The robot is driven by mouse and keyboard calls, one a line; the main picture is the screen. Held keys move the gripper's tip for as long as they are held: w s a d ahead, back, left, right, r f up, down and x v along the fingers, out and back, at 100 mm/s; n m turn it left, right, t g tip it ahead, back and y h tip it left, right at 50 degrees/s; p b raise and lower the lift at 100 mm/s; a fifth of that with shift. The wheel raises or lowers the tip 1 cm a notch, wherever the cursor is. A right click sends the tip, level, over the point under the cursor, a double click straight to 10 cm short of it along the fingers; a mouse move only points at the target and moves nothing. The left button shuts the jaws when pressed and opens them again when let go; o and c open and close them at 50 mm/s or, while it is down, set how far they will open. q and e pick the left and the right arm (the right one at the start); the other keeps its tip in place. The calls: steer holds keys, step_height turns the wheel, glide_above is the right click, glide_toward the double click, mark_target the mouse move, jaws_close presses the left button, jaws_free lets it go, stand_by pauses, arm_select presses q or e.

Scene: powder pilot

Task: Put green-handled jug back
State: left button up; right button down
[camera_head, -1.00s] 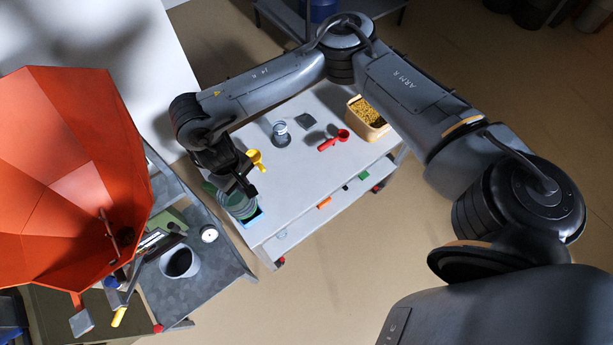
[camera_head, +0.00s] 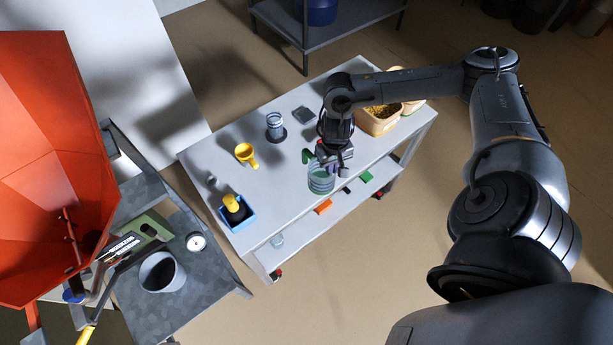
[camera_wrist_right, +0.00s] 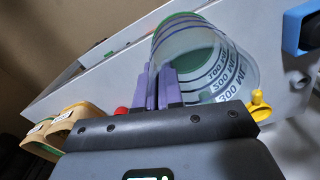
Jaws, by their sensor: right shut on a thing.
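The jug (camera_head: 321,180) is clear with a green tint and dark bands. My right gripper (camera_head: 333,165) is shut on it, and it hangs at the front edge of the white table. In the right wrist view the jug (camera_wrist_right: 205,62) shows its "300 ML" marks, beside the purple fingers (camera_wrist_right: 163,88) of my right gripper. The fingers hide the part they hold. Whether the jug touches the table is not clear. My left gripper is not in view.
A small green thing (camera_head: 307,156) lies near the gripper. An orange hopper (camera_head: 50,150) stands left.

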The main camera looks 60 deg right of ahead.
steer(key=shift+w+d+f+b, duration=0.4)
steer(key=shift+w+d+f, duration=0.85)
steer(key=shift+w+f, duration=0.5)
steer(key=shift+w+d+f+b, duration=0.4)
steer(key=shift+w+d+f, duration=0.9)
steer(key=shift+f, duration=0.75)
steer(key=shift+w+d+f+b, duration=0.4)
steer(key=shift+w+d+f, duration=0.75)
steer(key=shift+w+f, duration=0.65)
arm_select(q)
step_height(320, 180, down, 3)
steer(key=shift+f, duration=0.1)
arm_select(e)
steer(key=shift+s, duration=0.1)
steer(key=shift+f, duration=0.1)
steer(key=c, duration=1.3)
jaws_free()
steer(key=shift+f, duration=0.1)
